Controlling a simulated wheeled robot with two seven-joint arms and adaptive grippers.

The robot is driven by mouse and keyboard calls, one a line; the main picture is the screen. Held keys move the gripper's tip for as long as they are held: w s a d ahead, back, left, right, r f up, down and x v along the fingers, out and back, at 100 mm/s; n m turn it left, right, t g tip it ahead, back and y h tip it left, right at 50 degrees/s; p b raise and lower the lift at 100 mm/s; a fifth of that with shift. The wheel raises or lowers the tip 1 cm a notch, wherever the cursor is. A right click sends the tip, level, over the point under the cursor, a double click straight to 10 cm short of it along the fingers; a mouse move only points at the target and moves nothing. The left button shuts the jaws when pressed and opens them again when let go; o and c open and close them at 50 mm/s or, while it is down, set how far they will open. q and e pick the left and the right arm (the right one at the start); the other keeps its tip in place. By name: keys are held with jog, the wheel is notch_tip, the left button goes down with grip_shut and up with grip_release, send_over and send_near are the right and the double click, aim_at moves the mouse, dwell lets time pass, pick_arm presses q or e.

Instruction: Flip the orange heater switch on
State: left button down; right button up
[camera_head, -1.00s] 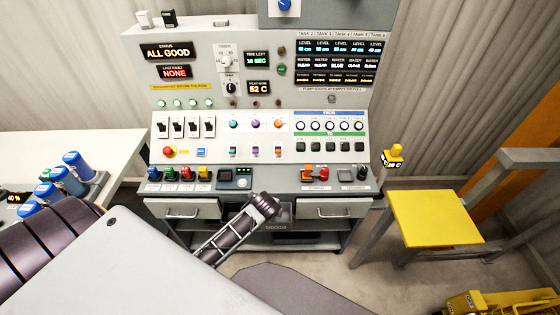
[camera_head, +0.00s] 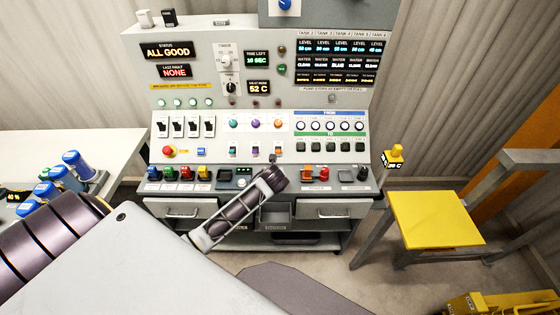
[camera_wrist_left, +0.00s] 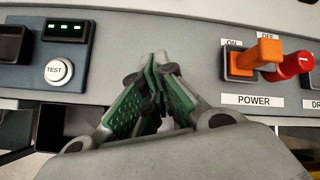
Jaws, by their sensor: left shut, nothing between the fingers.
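An orange switch lever (camera_wrist_left: 262,52) stands in a dark square socket above a POWER label in the left wrist view. ON is marked at its left and OFF at its right, and the lever leans toward OFF. It also shows small on the console ledge in the head view (camera_head: 308,172). My left gripper (camera_wrist_left: 153,68) is shut and empty, to the left of the lever and apart from it. In the head view the left gripper (camera_head: 273,159) is small and partly hidden by its wrist, in front of the console ledge. My right gripper is not in view.
A red knob (camera_wrist_left: 293,65) stands close right of the orange lever. A TEST button (camera_wrist_left: 59,70) is at left. Another orange rocker (camera_head: 278,150) sits higher on the console. Blue-capped containers (camera_head: 76,162) stand at left, and a yellow stool (camera_head: 436,218) at right.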

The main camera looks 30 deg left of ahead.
aim_at(278, 151)
pick_arm(q)
jog(key=w+a+r+m, duration=0.1)
jog(key=w+r+m, duration=0.3)
jog(key=shift+a+r+t+y, duration=0.2)
jog(key=shift+a+t+y, duration=0.05)
jog(key=shift+t+y, duration=0.15)
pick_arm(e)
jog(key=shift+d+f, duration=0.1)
pick_arm(q)
jog(key=shift+w+f, duration=0.1)
jog(key=shift+w, duration=0.1)
jog(key=shift+b+x, duration=0.3)
jog(key=shift+x, duration=4.55)
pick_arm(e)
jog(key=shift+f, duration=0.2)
pick_arm(q)
jog(key=shift+a, duration=0.1)
jog(key=shift+w, duration=0.1)
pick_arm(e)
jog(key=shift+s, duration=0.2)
pick_arm(q)
jog(key=shift+r+g, duration=0.25)
jog(key=shift+g, duration=0.05)
jog(key=shift+p, duration=0.3)
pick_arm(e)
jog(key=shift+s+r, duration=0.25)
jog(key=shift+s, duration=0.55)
pick_arm(q)
jog(key=shift+f, duration=0.1)
